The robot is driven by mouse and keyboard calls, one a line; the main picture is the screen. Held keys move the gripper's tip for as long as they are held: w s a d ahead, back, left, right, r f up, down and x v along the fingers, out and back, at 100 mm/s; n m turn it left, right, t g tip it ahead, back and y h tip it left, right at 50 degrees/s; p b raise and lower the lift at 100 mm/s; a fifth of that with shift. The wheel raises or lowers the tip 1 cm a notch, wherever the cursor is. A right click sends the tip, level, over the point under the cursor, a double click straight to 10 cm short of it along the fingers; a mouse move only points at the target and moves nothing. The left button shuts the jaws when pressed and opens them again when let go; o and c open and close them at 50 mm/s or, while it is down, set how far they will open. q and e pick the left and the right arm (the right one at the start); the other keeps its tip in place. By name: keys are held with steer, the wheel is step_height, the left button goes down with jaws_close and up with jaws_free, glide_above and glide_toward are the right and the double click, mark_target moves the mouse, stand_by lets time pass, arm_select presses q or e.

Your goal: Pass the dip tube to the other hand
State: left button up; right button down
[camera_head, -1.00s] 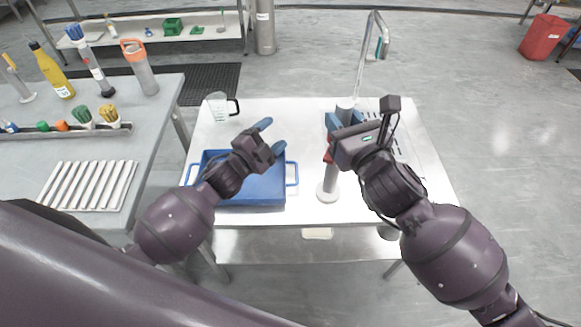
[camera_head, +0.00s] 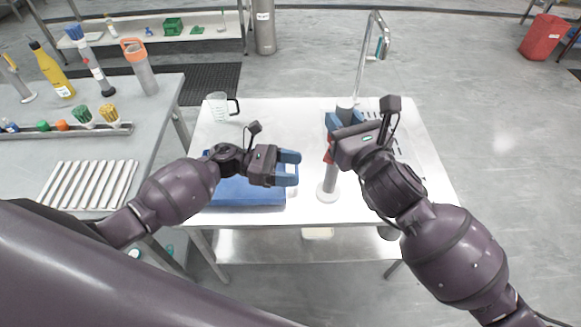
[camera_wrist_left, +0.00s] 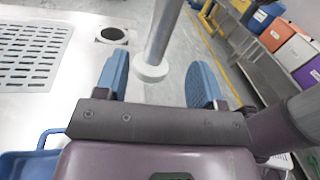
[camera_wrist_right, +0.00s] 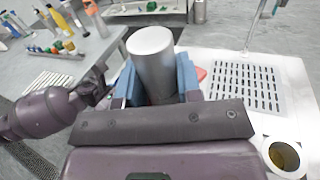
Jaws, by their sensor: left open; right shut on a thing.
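The dip tube (camera_head: 333,178) is a grey cylinder with a wider pale disc at its lower end. It is nearly upright above the white table. My right gripper (camera_head: 343,120) is shut on its upper part; in the right wrist view the tube's top (camera_wrist_right: 151,50) stands between the blue fingers. My left gripper (camera_head: 289,168) is open and empty, to the left of the tube's lower part and pointing at it. In the left wrist view, the tube's lower end (camera_wrist_left: 152,71) shows between the open fingers' tips, apparently beyond them.
A blue tray (camera_head: 245,198) lies on the table under my left gripper. A clear measuring jug (camera_head: 218,106) stands at the back left. A perforated plate (camera_wrist_right: 245,87) and a round hole (camera_wrist_right: 284,156) are on the table's right side. A tall tap (camera_head: 362,60) rises behind.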

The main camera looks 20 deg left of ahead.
steer(key=shift+r, duration=0.1)
arm_select(q)
steer(key=shift+m, duration=0.6)
steer(key=d, duration=0.4)
steer(key=w+d, duration=0.1)
steer(key=d, duration=0.7)
steer(key=shift+w, duration=0.35)
steer(key=shift+c, duration=0.2)
jaws_close()
steer(key=shift+r, duration=0.1)
arm_select(e)
steer(key=c, duration=0.7)
jaws_free()
